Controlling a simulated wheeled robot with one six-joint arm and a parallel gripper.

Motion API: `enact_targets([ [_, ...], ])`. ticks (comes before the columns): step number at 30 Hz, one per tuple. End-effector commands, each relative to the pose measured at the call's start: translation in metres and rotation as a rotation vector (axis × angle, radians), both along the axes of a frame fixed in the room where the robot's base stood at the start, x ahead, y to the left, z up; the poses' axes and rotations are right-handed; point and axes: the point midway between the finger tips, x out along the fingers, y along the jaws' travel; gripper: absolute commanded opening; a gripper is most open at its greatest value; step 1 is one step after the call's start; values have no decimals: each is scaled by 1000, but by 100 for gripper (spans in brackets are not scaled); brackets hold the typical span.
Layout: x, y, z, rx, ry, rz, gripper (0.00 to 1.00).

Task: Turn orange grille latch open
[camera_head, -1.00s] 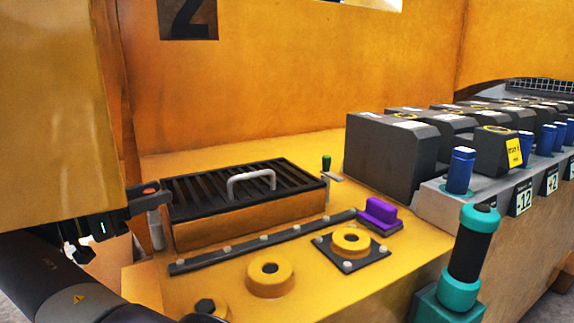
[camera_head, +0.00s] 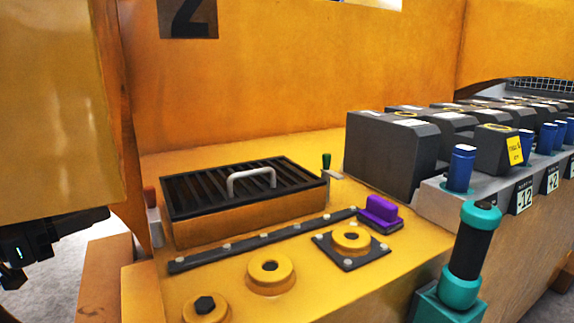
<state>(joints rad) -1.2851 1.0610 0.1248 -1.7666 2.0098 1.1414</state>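The black slatted grille (camera_head: 243,186) lies flat on its orange box, with a light grey loop handle (camera_head: 251,180) on top. The orange-red latch (camera_head: 150,197) stands at the grille's left end, its coloured part upright above a pale grey body (camera_head: 154,227). Which way it is turned is hard to tell. A green latch (camera_head: 326,161) stands upright at the grille's far right corner. My gripper (camera_head: 85,222) is at the left edge, apart from the orange latch. One dark finger shows pointing right; the finger gap cannot be made out.
An orange upright panel (camera_head: 60,110) stands close above my gripper. A purple block (camera_head: 378,212) and round orange bosses (camera_head: 270,274) stand on the deck right of and in front of the grille. Dark weights (camera_head: 390,155) and a teal-ended handle (camera_head: 470,255) are at right.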

Motion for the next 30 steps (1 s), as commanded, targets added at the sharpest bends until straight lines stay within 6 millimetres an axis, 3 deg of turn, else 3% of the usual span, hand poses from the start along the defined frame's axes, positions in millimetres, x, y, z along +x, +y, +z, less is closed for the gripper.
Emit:
enact_targets([
  [5, -6, 4, 0, 0, 0, 1, 39],
  [19, 14, -16, 2, 1, 4, -6, 39],
  [26, 30, -32, 3, 1, 4, -7, 39],
  [30, 50, -52, -3, 3, 3, -9, 39],
])
